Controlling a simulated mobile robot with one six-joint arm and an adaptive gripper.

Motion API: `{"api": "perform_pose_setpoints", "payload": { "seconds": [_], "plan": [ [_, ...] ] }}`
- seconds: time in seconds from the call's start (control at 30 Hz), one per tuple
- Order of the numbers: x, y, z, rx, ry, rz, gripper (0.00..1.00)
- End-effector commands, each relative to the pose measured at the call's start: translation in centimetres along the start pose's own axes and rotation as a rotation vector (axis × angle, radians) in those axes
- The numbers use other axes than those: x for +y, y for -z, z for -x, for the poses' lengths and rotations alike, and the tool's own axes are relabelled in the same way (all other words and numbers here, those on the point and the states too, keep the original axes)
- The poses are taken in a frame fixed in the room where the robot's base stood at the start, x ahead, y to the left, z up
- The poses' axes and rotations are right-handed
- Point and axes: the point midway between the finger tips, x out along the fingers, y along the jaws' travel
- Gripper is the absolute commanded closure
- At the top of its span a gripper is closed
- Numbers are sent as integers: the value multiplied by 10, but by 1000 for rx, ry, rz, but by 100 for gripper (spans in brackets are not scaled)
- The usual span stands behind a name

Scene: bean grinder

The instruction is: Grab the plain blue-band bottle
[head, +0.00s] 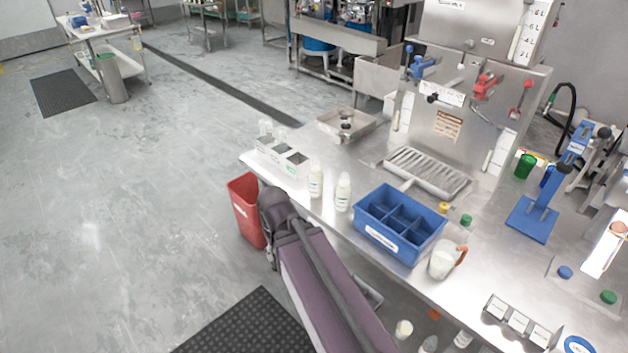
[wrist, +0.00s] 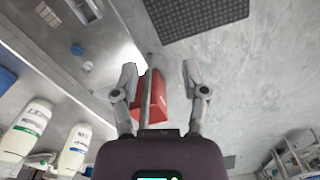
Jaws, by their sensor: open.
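Two white bottles stand near the front edge of the steel counter. The left one (head: 316,181) has a label band that looks bluish in the wrist view (wrist: 74,150), so it is likely the blue-band bottle; whether it is plain I cannot tell. The right bottle (head: 343,192) shows a green band in the wrist view (wrist: 25,130). My gripper (wrist: 158,73) is open and empty, with both fingers apart. The bottles are to the left of the fingers in the wrist view, not between them. In the head view my arm hides the fingers.
A red bin (head: 246,208) stands on the floor by the counter (head: 300,209); it shows beyond my fingers in the wrist view (wrist: 153,98). A blue divided bin (head: 398,222) and a jug (head: 443,259) stand right of the bottles. A white holder (head: 283,158) is behind left.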

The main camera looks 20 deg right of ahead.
Motion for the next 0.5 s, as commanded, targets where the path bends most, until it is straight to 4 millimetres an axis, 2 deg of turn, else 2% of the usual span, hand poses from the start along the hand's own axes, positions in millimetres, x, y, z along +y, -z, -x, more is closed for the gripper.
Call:
{"api": "perform_pose_setpoints", "payload": {
  "seconds": [0.1,0.13,0.2,0.27,0.5],
  "plan": [
    [0,0,0,0,0,0,43],
    [0,0,0,0,0,0,37],
    [0,0,0,0,-2,-2,16],
    [1,2,-1,0,-7,-8,0],
    [4,23,-10,11,-106,-124,0]
  ]
}}
